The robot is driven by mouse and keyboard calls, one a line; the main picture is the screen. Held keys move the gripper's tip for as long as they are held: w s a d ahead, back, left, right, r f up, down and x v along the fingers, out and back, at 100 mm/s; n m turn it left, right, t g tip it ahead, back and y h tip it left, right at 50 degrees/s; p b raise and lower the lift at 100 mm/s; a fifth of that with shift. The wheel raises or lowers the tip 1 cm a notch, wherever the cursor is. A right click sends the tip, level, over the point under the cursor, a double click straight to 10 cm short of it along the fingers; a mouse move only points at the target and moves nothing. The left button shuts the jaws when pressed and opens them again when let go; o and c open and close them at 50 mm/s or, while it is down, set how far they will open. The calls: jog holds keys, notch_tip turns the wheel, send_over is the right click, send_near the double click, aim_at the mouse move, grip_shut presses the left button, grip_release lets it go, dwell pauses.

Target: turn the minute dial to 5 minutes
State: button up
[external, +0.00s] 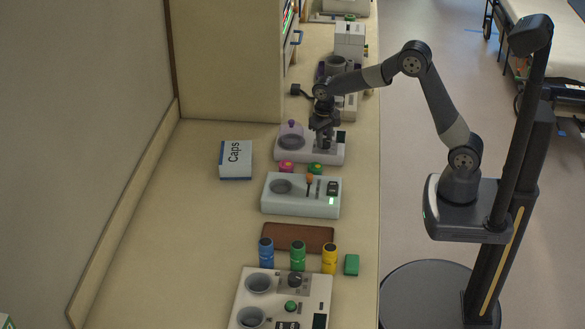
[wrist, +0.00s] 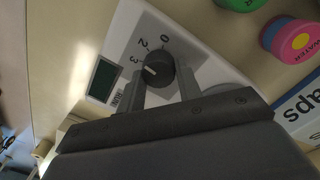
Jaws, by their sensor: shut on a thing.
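The minute dial (wrist: 160,66) is a dark round knob on a pale panel, with the numbers 0, 2 and 3 visible around it. Its white mark points left in the wrist view, close to the 3 and slightly past it; numbers beyond are hidden. My gripper (wrist: 159,84) is shut on the dial, one finger on each side. A dark screen (wrist: 103,80) and a RUN label sit beside it. In the external view my gripper (external: 324,143) points down onto the white device (external: 294,156) with a purple-lidded bowl (external: 290,133); the dial is hidden there.
Other equipment (external: 349,40) stands farther back. The counter left of the box is clear.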

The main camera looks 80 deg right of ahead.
aim_at(327, 141)
jog(key=n, duration=0.7)
jog(key=shift+a, duration=0.1)
jog(key=n, duration=0.6)
jog(key=shift+s+a+n+t+b, duration=0.1)
jog(key=shift+n+t+b, duration=0.2)
jog(key=shift+n+b, duration=0.1)
jog(key=o, duration=1)
jog(key=shift+c, duration=0.2)
notch_tip(327, 141, up, 11)
jog(key=b, duration=0.1)
jog(key=shift+a, duration=0.2)
jog(key=shift+s, duration=0.1)
